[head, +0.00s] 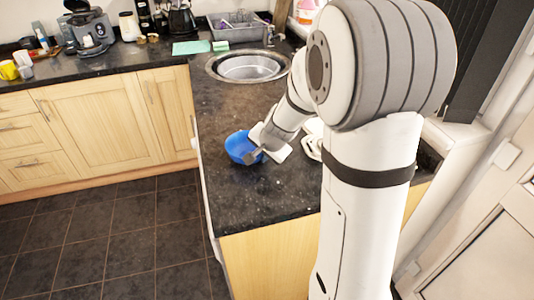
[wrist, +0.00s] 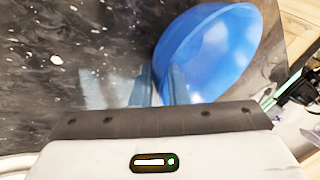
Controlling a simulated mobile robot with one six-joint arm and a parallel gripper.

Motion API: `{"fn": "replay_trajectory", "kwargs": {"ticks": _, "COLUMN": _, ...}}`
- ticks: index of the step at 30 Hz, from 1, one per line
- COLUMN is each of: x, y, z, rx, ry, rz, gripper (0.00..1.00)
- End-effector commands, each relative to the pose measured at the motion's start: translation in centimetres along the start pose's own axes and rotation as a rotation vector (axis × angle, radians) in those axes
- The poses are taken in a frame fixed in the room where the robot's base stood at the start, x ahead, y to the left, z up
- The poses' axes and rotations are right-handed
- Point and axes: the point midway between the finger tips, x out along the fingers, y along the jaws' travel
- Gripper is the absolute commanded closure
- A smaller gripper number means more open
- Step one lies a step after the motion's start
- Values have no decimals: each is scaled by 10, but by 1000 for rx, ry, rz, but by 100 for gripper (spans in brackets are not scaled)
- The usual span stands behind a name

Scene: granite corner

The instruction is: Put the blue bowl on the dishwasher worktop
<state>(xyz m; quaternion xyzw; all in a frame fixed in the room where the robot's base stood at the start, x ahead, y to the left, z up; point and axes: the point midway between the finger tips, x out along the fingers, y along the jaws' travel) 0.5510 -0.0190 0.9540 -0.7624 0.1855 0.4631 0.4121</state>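The blue bowl (head: 238,147) is at the dark speckled worktop (head: 245,197), left of my gripper in the head view. I cannot tell whether its base touches the surface. My gripper (head: 252,156) reaches in from the right, at the bowl's near right side. In the wrist view the bowl (wrist: 212,50) fills the upper right. The two fingers of my gripper (wrist: 160,85) are close together, one on each side of the bowl's rim, and appear shut on it. The fingertips are partly hard to make out against the bowl.
A round sink (head: 247,67) lies behind the bowl, with a dish rack (head: 238,28) beyond. A white object (head: 312,148) is right of my gripper, partly hidden by my arm. The worktop in front of the bowl is clear. A coffee machine (head: 88,27) stands far left.

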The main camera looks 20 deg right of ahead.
Motion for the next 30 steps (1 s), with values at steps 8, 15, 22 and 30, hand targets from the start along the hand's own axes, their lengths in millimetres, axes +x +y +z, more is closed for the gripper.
{"fn": "replay_trajectory", "kwargs": {"ticks": 8, "x": 0, "y": 0, "z": 0, "rx": -1, "ry": 0, "rz": 0, "gripper": 65}}
{"fn": "replay_trajectory", "kwargs": {"ticks": 15, "x": -1, "y": -1, "z": 0, "rx": -1, "ry": 0, "rz": -1, "gripper": 65}}
{"fn": "replay_trajectory", "kwargs": {"ticks": 22, "x": -33, "y": -3, "z": -1, "rx": -2, "ry": 3, "rz": -4, "gripper": 65}}
{"fn": "replay_trajectory", "kwargs": {"ticks": 30, "x": -89, "y": -2, "z": -1, "rx": -2, "ry": 3, "rz": -4, "gripper": 65}}
